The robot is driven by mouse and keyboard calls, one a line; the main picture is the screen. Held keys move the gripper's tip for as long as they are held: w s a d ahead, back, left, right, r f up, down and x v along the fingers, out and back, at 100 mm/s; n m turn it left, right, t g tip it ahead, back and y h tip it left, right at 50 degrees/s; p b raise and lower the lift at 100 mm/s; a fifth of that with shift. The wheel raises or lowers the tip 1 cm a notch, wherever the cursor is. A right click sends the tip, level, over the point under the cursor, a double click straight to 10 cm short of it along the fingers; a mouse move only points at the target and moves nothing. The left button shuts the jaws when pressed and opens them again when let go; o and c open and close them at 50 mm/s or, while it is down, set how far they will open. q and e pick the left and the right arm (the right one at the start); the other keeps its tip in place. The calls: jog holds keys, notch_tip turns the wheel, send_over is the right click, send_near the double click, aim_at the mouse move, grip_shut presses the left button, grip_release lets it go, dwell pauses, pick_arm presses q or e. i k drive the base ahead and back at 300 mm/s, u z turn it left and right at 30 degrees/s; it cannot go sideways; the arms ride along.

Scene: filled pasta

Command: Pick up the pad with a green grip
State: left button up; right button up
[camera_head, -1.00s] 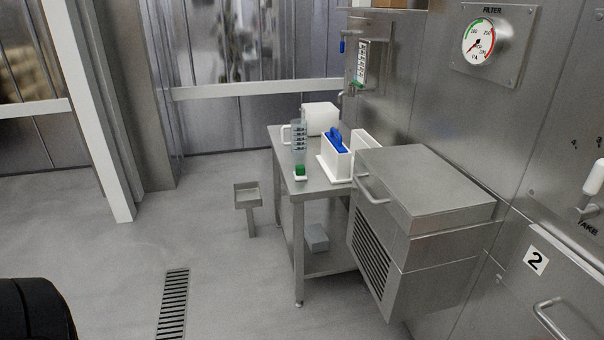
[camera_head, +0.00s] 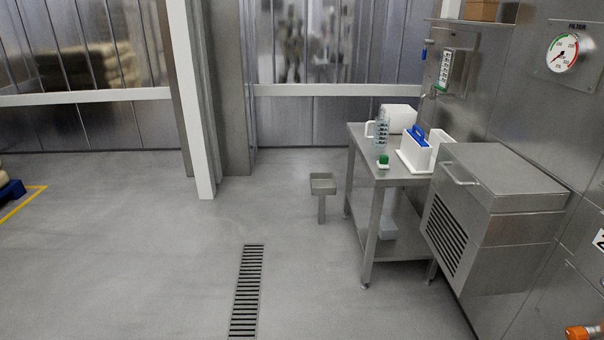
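A small white pad with a green grip (camera_head: 383,160) lies near the front left corner of the steel table (camera_head: 366,178). Just behind it stands a clear container with dark markings (camera_head: 382,128), close in the picture; I cannot tell if they touch. To its right is a white holder with a blue-gripped item (camera_head: 421,140). Neither of my grippers is in view.
A steel box unit with a handle (camera_head: 500,195) stands to the right, in front of the table. A small tray on a post (camera_head: 322,185) stands left of the table. A floor drain (camera_head: 245,290) runs through open floor. An orange-tipped object (camera_head: 580,332) shows at the lower right.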

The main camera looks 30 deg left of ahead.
aim_at(383, 164)
jog(key=u, duration=1.3)
jog(key=i, duration=2.75)
jog(key=z, duration=1.65)
jog(key=i, duration=1.05)
jog(key=z, duration=0.95)
